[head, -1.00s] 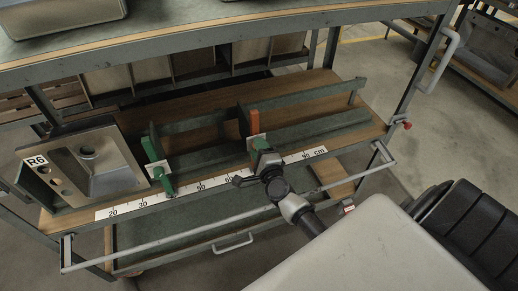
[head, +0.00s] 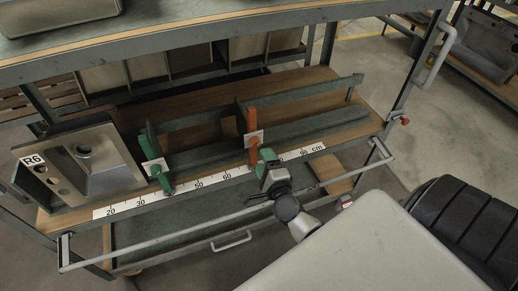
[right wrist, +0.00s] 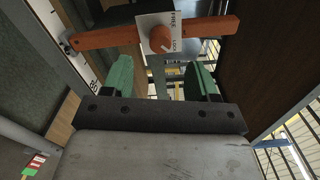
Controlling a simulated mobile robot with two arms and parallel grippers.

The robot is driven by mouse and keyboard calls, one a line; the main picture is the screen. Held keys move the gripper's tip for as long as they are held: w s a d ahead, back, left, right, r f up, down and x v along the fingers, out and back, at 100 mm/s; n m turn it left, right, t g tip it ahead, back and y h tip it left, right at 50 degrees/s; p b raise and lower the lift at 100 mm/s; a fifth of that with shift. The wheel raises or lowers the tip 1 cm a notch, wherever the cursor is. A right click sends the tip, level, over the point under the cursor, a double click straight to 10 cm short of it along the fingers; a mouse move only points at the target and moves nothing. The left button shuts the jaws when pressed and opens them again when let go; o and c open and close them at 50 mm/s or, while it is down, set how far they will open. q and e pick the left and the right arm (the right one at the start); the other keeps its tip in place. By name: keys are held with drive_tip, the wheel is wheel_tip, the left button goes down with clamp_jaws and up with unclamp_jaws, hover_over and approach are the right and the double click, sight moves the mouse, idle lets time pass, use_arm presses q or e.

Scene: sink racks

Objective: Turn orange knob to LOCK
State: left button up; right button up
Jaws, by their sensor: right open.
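The orange knob (right wrist: 161,39) is round and sits on a white plate (right wrist: 172,19) marked FREE and LOCK in the right wrist view. A pale mark shows on the knob, but I cannot tell for sure which word it points at. An orange bar (right wrist: 105,37) runs behind the plate. In the head view the white plate (head: 253,137) is on the orange divider of the lower shelf. My right gripper (head: 266,157) is just in front of it, open, its green fingers apart. In the right wrist view the knob lies beyond the gap between the fingertips (right wrist: 161,72), untouched.
A steel sink marked R6 (head: 95,165) is at the left end. A centimetre scale (head: 210,182) runs along the shelf front. A grey rail (head: 170,240) crosses in front.

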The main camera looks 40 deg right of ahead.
drive_tip(key=shift+v, duration=2.05)
drive_tip(key=shift+f, duration=0.1)
drive_tip(key=s+a+f+n+g+y, duration=0.1)
drive_tip(key=f+n, duration=0.1)
drive_tip(key=f, duration=0.3)
drive_tip(key=s+a+f+n+g+y, duration=0.1)
drive_tip(key=f+n, duration=0.2)
drive_tip(key=f, duration=0.2)
drive_tip(key=s+a+f+n+g+y, duration=0.1)
drive_tip(key=a+f+n, duration=0.1)
drive_tip(key=f, duration=0.4)
drive_tip(key=shift+s+n+g, duration=0.25)
drive_tip(key=shift+n+g, duration=0.15)
drive_tip(key=shift+n, duration=0.3)
drive_tip(key=s+a+f+n+g+y, duration=0.1)
drive_tip(key=s+a+f+n+g, duration=0.1)
drive_tip(key=s+f+n+g, duration=0.45)
drive_tip(key=s+a+f+n+g+y, duration=0.15)
drive_tip(key=s+f+n, duration=0.25)
drive_tip(key=s+f, duration=0.65)
drive_tip(key=s+d+f+n+g+h, duration=0.1)
drive_tip(key=s+f+n+g, duration=0.3)
drive_tip(key=s, duration=1)
wheel_tip(320, 180, down, 4)
drive_tip(key=n, duration=0.3)
drive_tip(key=shift+f+g, duration=0.2)
drive_tip(key=shift+g, duration=0.2)
drive_tip(key=shift+s+h, duration=0.1)
drive_tip(key=shift+h, duration=0.15)
